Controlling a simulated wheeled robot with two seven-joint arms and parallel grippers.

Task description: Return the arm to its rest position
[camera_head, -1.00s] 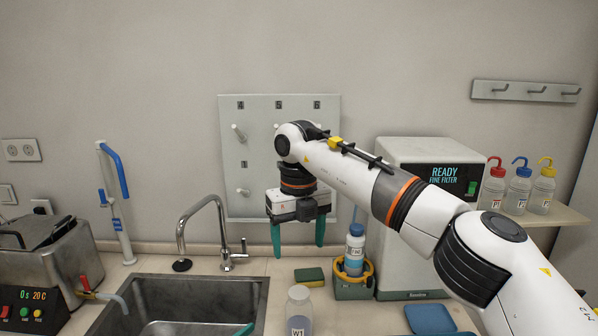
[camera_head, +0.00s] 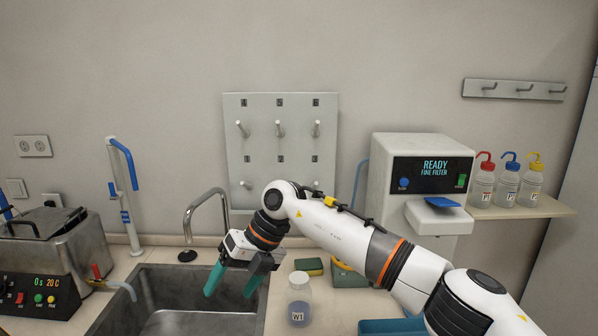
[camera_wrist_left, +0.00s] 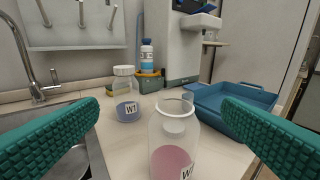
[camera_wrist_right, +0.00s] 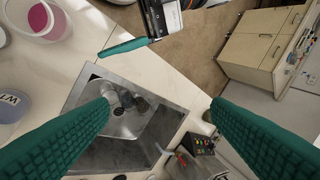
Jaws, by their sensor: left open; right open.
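My right arm comes in from the right in the head view. Its gripper (camera_head: 232,285) hangs tilted over the sink, with its teal fingers apart and nothing between them. In the right wrist view the same open fingers (camera_wrist_right: 160,107) frame the sink below. My left gripper (camera_wrist_left: 165,115) is out of the head view. The left wrist view shows its fingers wide apart, with an open jar of pink liquid (camera_wrist_left: 172,140) beyond and between them, not gripped. Part of the left gripper (camera_wrist_right: 128,47) also shows at the top of the right wrist view.
The sink (camera_head: 150,290) and its tap (camera_head: 207,207) lie left. A W1 jar (camera_head: 299,300) stands close right of my right gripper. The pegboard (camera_head: 280,110) is behind. A bath (camera_head: 55,262) is left.

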